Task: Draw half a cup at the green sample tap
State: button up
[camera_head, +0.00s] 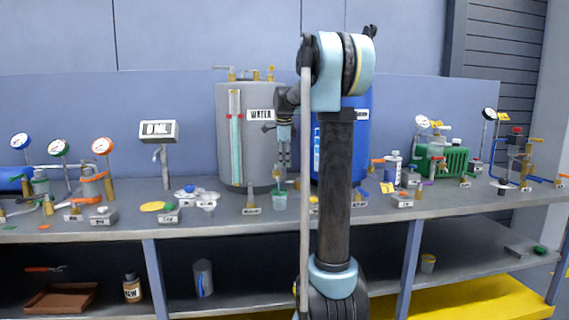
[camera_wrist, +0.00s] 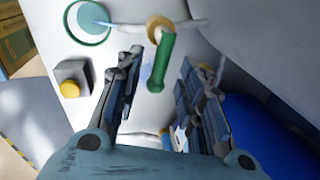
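The cup (camera_wrist: 76,36) shows from above in the wrist view, with a green rim and teal liquid inside. It also shows in the head view (camera_head: 279,202) on the bench, in front of the grey tank. The tap with a green lever (camera_wrist: 160,64) and a brass body (camera_wrist: 165,24) is beside it. A pale spout runs toward the cup, and a light blue streak, apparently liquid, crosses from its end into the cup. My gripper (camera_wrist: 157,82) is open, with one finger on each side of the green lever; I cannot tell if either touches it. It points down in the head view (camera_head: 284,164).
The grey WATER tank (camera_head: 257,150) with a sight tube and a blue tank (camera_head: 358,150) stand behind. A grey block with a yellow knob (camera_wrist: 70,88) is near the cup. A digital display (camera_head: 159,131) stands left. Gauges and small fittings crowd both bench ends.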

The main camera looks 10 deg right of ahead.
jog(key=shift+f, duration=0.35)
jog(key=shift+c, duration=0.2)
grip_shut()
jog(key=shift+w, duration=0.1)
jog(key=shift+w+d+n, duration=0.1)
jog(key=shift+w+n, duration=0.1)
jog(key=shift+n, duration=0.45)
jog(key=shift+w+n, duration=0.15)
jog(key=shift+n, duration=0.5)
jog(key=shift+o, duration=0.2)
grip_release()
